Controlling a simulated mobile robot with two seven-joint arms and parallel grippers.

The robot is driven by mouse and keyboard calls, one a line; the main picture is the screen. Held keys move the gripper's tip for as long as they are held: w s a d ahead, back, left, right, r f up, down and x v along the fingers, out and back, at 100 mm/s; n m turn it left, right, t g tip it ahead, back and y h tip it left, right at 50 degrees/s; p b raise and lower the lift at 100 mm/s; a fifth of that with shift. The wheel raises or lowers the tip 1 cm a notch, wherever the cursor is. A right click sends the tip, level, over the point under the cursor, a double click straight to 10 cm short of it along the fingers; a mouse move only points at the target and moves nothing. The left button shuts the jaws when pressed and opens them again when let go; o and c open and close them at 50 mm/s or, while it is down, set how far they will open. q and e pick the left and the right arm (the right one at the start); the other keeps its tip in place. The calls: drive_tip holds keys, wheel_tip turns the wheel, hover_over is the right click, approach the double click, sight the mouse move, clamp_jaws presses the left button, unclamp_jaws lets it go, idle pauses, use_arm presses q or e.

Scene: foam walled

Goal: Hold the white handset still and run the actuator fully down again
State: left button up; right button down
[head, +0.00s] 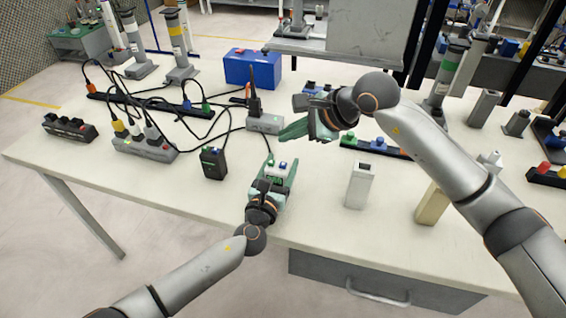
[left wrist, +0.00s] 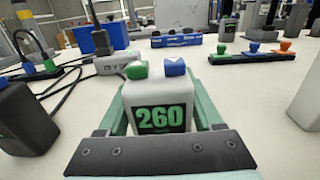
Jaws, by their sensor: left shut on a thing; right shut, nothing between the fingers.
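The white handset (head: 277,168) stands upright between the green fingers of my left gripper (head: 279,176), which is shut on it near the table's front edge. In the left wrist view the handset (left wrist: 160,95) shows 260 in green digits on a dark display. A green button and a blue button sit on its top. My right gripper (head: 297,131) is shut and empty, above the table behind and slightly right of the handset, apart from it. Upright columns with coloured bands, one yellow (head: 178,45) and one green (head: 448,72), stand at the back; I cannot tell which is the actuator.
A black handset (head: 213,163) stands left of my left gripper. Power strips (head: 145,148) and black cables lie at the left. A blue box (head: 252,68) stands behind. A pale upright block (head: 359,187) and a beige one (head: 432,204) stand at the right.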

use_arm(q)
drive_tip(key=o, duration=1.5)
drive_tip(key=shift+o, duration=0.2)
